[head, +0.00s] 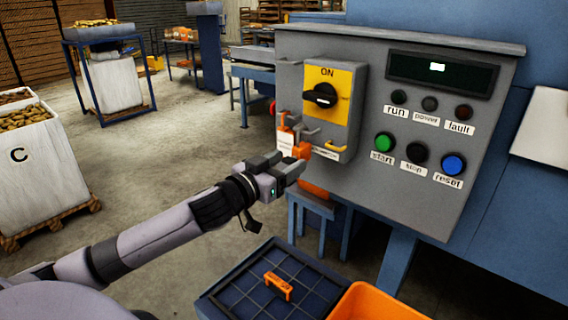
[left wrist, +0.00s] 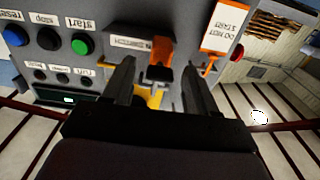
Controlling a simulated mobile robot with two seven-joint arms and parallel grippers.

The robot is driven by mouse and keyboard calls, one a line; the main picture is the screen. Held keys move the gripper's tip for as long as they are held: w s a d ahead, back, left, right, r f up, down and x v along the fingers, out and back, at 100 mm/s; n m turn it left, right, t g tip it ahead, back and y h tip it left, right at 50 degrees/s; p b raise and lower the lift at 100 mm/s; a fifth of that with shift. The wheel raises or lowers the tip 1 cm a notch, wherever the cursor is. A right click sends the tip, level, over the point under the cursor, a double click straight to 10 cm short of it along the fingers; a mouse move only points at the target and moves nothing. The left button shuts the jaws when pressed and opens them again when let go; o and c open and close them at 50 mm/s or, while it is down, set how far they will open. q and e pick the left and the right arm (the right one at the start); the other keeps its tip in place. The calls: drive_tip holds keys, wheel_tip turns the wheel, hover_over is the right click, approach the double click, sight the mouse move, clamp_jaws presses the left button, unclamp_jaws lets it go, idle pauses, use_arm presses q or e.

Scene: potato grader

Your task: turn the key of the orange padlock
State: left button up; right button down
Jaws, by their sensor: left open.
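The orange padlock (head: 302,150) hangs at the lower left of the yellow ON switch plate (head: 335,90), on the grey control box. In the left wrist view the orange padlock (left wrist: 161,52) shows between and beyond my fingers. A small dark part sits at its near end; I cannot tell whether it is the key. My left gripper (head: 289,166) is open and empty, just in front of and below the padlock, partly covering it. In the left wrist view its two fingers (left wrist: 158,78) stand apart on either side of the padlock, with no clear contact. My right gripper is not in view.
A white tag (left wrist: 219,30) on an orange holder hangs beside the padlock. The control box (head: 420,150) carries start, stop and reset buttons. Below are a dark gridded tray (head: 235,297) with an orange handle-like piece (head: 279,286) and an orange bin (head: 375,304).

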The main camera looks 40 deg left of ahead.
use_arm(q)
drive_tip(key=c, duration=1.1)
drive_tip(key=shift+o, duration=0.2)
drive_tip(key=shift+m, duration=0.3)
clamp_jaws()
drive_tip(key=m, duration=0.3)
drive_tip(key=shift+m, duration=0.4)
drive_tip(key=m, duration=0.9)
drive_tip(key=shift+m, duration=2.3)
